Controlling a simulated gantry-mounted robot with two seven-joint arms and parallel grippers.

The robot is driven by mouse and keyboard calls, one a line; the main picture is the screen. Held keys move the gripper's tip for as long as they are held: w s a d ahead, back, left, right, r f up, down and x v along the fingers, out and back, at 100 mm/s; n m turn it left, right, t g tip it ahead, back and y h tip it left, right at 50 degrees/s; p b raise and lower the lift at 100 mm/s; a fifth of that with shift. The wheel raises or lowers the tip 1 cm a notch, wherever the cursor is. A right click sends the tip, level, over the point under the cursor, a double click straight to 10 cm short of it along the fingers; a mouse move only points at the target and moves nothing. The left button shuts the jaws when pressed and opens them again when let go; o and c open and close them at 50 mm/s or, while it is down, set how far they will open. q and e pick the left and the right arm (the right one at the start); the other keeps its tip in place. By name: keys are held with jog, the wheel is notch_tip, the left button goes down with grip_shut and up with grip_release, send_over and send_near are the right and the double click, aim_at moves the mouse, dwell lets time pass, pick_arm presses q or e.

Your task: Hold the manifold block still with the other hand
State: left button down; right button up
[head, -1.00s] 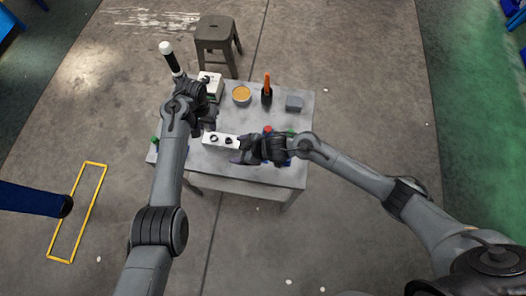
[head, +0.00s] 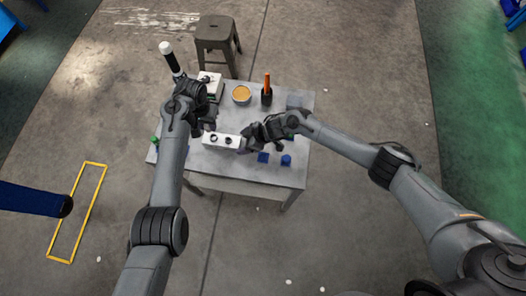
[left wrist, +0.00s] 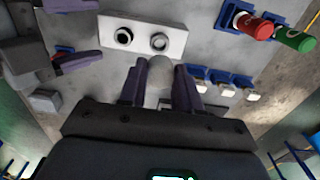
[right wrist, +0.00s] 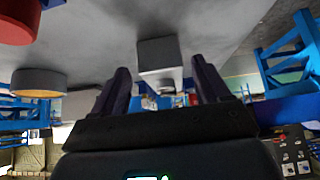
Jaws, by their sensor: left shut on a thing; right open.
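The white manifold block (head: 222,141), with two round ports on its face, stands on the grey table. The left wrist view shows it (left wrist: 143,35) just beyond my left fingertips. My left gripper (left wrist: 160,75) is shut on a pale grey round piece (left wrist: 160,70), near the block. My right gripper (right wrist: 160,80) is open at the block's right end. In the right wrist view the block's pale end (right wrist: 160,58) shows between the spread fingers, seemingly ahead of the tips. I cannot tell whether they touch.
Blue stands (head: 263,157) sit at the table's front right. The left wrist view shows red (left wrist: 253,26) and green (left wrist: 294,39) pieces in stands, and several small blue holders (left wrist: 237,81).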

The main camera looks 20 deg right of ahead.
aim_at(240, 143)
jog(key=shift+x, duration=1.8)
jog(key=c, duration=1)
